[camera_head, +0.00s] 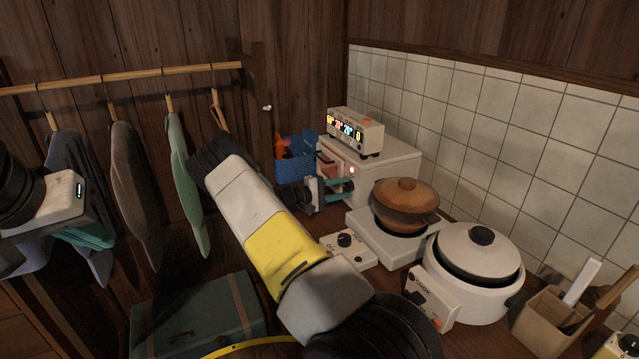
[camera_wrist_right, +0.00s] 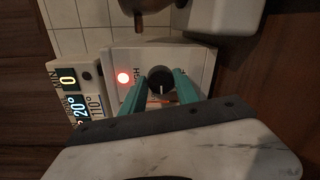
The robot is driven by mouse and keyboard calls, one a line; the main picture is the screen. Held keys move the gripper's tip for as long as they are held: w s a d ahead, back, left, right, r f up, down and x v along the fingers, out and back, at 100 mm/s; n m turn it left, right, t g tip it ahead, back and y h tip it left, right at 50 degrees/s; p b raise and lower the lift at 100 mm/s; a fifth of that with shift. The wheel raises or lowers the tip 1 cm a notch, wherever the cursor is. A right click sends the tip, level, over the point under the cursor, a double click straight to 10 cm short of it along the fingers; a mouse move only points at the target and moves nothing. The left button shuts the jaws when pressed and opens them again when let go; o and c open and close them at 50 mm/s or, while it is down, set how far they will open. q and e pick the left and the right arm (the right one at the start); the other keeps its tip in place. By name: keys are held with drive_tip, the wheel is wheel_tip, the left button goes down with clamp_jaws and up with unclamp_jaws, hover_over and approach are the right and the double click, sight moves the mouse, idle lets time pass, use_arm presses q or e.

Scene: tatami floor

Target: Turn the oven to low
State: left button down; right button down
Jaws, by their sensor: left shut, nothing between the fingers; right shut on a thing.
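The oven is a white box (camera_head: 393,158) against the tiled wall, with a lit red lamp on its front. In the right wrist view its white front panel (camera_wrist_right: 200,65) shows the glowing red lamp (camera_wrist_right: 123,78) and a black round knob (camera_wrist_right: 160,80) with a pale pointer mark. Lettering beside the knob is too small to read fully. My right gripper (camera_head: 351,189) is at the oven's front; in the wrist view its teal fingers (camera_wrist_right: 160,88) are shut on the knob from both sides. My left gripper (camera_head: 97,238) is shut and empty at the far left, by the hanging clothes.
A digital display box (camera_head: 356,132) stands on the oven. A brown lidded pot (camera_head: 405,200) on a burner and a white rice cooker (camera_head: 478,262) stand right of my right gripper. A blue basket (camera_head: 292,170) is behind it. A green case (camera_head: 197,318) lies in front.

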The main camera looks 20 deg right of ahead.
idle(0.4)
drive_tip(key=c, duration=1.2)
unclamp_jaws()
drive_tip(key=shift+a, duration=0.15)
drive_tip(key=a, duration=0.7)
drive_tip(key=shift+s+a+r, duration=0.2)
drive_tip(key=shift+s+a, duration=0.1)
drive_tip(key=shift+r+m, duration=0.1)
drive_tip(key=shift+m, duration=0.2)
